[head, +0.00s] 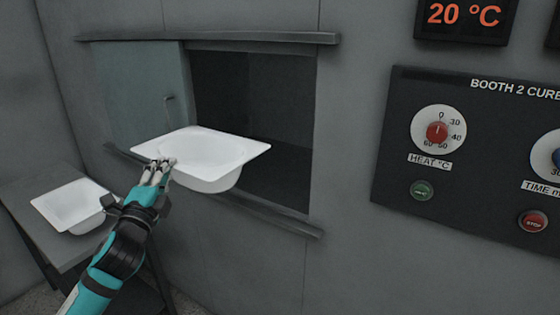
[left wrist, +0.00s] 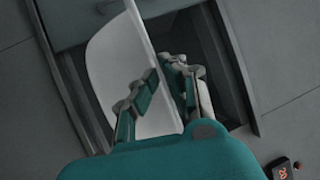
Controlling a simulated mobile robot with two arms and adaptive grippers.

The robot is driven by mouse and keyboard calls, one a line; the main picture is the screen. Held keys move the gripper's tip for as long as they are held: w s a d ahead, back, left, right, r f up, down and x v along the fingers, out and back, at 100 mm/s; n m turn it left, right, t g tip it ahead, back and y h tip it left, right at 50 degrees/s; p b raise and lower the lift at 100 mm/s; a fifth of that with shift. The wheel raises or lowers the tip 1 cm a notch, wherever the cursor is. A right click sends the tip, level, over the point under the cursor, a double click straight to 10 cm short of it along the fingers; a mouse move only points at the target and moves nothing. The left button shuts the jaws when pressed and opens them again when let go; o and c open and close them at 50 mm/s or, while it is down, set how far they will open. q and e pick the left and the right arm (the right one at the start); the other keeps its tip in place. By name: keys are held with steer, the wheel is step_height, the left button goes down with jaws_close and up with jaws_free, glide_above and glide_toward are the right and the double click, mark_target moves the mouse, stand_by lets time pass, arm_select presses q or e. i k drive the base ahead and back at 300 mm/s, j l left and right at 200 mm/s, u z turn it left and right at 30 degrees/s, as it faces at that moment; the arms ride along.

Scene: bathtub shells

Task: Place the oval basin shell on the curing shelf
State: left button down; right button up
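A white basin shell (head: 200,150) with an oval hollow and a flat, squarish rim is held in the air in front of the booth opening (head: 285,95). My left gripper (head: 161,168) is shut on the near left edge of its rim. In the left wrist view, the shell (left wrist: 115,65) has its rim between the fingertips (left wrist: 163,78). The shell looks about level and overlaps the opening's lower part. A dark, flat surface (head: 285,185) shows inside the opening; I cannot tell whether it is the curing shelf. My right gripper is not in view.
A sliding door (head: 130,80) covers the opening's left part; rails run above and below it. Another white shell (head: 70,205) lies on a grey table (head: 25,190) at left. A control panel (head: 400,200) is on the wall at right, under a 20 °C display (head: 465,15).

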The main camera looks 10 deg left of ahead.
mark_target(271, 166)
steer(key=i+l, duration=0.3)
steer(key=i, duration=0.2)
steer(key=i+l, duration=0.3)
steer(key=i, duration=0.2)
